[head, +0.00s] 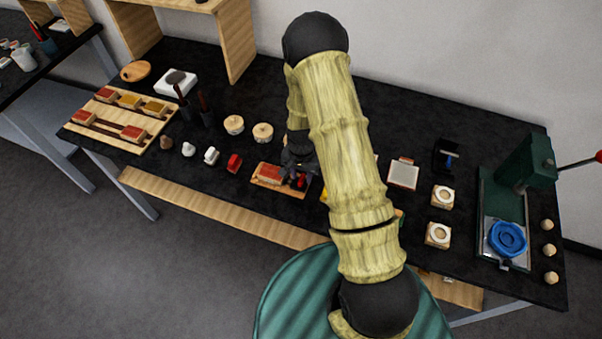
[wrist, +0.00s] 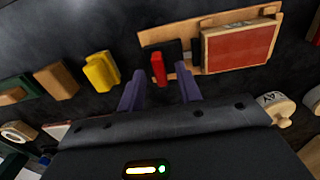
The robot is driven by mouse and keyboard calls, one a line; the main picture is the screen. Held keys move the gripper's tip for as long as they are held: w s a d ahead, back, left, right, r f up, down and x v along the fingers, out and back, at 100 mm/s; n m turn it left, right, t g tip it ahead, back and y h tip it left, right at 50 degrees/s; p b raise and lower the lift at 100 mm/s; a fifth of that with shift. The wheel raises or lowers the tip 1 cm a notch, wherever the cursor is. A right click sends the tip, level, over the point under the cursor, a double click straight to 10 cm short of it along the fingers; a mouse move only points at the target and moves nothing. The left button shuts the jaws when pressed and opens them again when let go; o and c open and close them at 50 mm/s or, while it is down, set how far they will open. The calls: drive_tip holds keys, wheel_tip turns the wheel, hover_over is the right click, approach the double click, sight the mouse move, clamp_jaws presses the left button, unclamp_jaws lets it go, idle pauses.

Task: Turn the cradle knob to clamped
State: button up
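The cradle is a flat wooden base (head: 257,179) at the front middle of the black bench, and it also shows in the wrist view (wrist: 153,37). A red block or panel (head: 270,173) sits in it, large in the wrist view (wrist: 238,48). Beside the panel is a dark patch with a small upright red knob (wrist: 158,68), partly seen under my gripper in the head view (head: 302,182). My gripper (wrist: 161,90) is open and empty. Its two purple fingertips lie either side of the knob's line, apparently short of it. Any position marks cannot be read.
In the wrist view, a yellow block (wrist: 101,72) and a wooden block (wrist: 57,80) stand left of the cradle. A small red piece (head: 234,163) and round wooden pots (head: 263,132) stand nearby. A green press (head: 528,160) stands at the right. My arm hides the bench middle.

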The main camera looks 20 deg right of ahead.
drive_tip(key=shift+f, duration=0.3)
clamp_jaws()
